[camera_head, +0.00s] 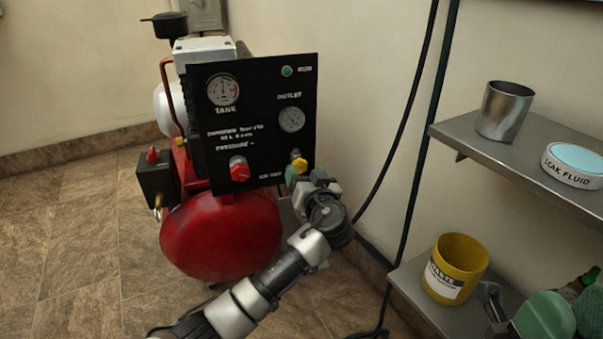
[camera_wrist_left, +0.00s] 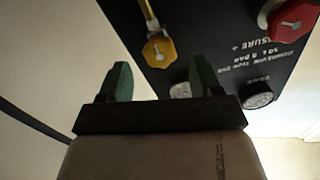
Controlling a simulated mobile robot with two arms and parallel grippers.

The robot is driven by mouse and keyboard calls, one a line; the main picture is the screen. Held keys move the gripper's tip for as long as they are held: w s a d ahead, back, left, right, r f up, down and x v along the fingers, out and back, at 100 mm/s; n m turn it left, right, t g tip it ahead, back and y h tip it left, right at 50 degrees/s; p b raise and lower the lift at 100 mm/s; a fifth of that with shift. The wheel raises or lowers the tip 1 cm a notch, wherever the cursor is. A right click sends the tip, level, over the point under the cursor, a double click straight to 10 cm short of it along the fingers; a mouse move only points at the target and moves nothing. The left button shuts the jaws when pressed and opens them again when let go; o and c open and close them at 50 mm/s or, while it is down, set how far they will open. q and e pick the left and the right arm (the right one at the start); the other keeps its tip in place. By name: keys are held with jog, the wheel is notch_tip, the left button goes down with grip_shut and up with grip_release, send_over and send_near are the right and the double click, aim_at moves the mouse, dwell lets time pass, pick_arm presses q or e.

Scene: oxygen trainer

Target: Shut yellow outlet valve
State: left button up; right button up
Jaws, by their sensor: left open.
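The yellow outlet valve (camera_head: 299,163) is a small knob at the lower right of the black panel (camera_head: 262,135), on the compressor. In the left wrist view the valve (camera_wrist_left: 160,48) lies ahead of the gap between my left gripper's two green fingers (camera_wrist_left: 161,78). The fingers are spread apart with nothing between them. In the head view my left gripper (camera_head: 300,180) is just below the valve, partly hidden by its own wrist; I cannot tell if they touch. Green and grey parts, likely my right gripper (camera_head: 550,315), show at the lower right corner, cut off by the frame.
A red knob (camera_head: 239,169) sits left of the valve, above the red tank (camera_head: 222,235). Gauges sit higher on the panel. Black hoses (camera_head: 425,110) hang along the wall. Shelves (camera_head: 463,137) at right hold a metal cup (camera_head: 504,111), a leak fluid tub (camera_head: 573,166) and a yellow waste bin (camera_head: 455,268).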

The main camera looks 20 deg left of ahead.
aim_at(301, 167)
pick_arm(q)
jog(key=shift+b+x, duration=0.35)
jog(key=shift+x, duration=1.3)
jog(key=c, duration=0.9)
